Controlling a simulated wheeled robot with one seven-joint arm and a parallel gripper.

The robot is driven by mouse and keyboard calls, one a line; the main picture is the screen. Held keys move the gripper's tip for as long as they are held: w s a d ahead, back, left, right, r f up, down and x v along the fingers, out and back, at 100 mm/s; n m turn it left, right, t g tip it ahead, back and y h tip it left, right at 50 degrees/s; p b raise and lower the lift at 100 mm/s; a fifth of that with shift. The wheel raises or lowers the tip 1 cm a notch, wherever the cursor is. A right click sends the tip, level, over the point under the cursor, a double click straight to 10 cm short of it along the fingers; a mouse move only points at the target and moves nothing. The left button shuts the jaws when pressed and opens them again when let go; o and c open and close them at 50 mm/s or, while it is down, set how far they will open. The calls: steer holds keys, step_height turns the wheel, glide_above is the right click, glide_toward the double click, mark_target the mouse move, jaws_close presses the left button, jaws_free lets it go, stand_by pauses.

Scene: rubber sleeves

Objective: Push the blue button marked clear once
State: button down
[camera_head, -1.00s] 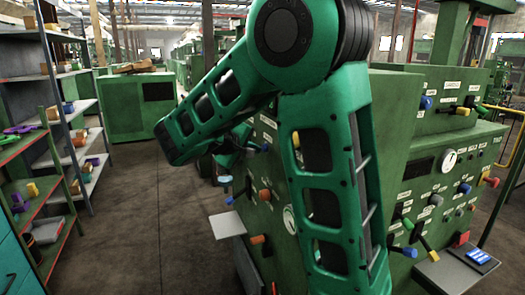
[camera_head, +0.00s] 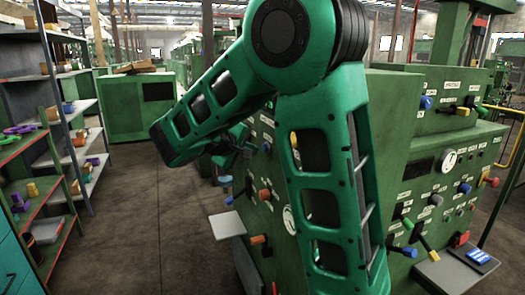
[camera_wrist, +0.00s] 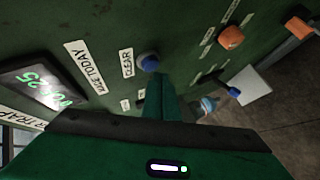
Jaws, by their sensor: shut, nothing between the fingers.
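The blue button (camera_wrist: 149,62) sits on the green machine panel in the wrist view. The label CLEAR (camera_wrist: 127,62) is just left of it. My gripper (camera_wrist: 158,78) is shut and empty, with its tip just below the button in the picture. I cannot tell whether the tip touches it. In the head view my gripper (camera_head: 243,142) is beside the machine's left face (camera_head: 268,200), partly behind my arm. The clear button cannot be made out there.
An orange knob (camera_wrist: 230,37) and another blue control (camera_wrist: 208,104) stick out of the same panel. A display (camera_wrist: 40,85) is at the left. A pale shelf plate (camera_head: 227,225) juts from the machine. Open floor (camera_head: 140,230) lies between it and the shelves (camera_head: 60,180).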

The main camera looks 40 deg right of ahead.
steer(key=shift+a, duration=0.2)
steer(key=a, duration=0.1)
steer(key=w+a, duration=0.1)
steer(key=a, duration=0.2)
steer(key=shift+w+a, duration=0.25)
steer(key=shift+a, duration=0.15)
stand_by(0.9)
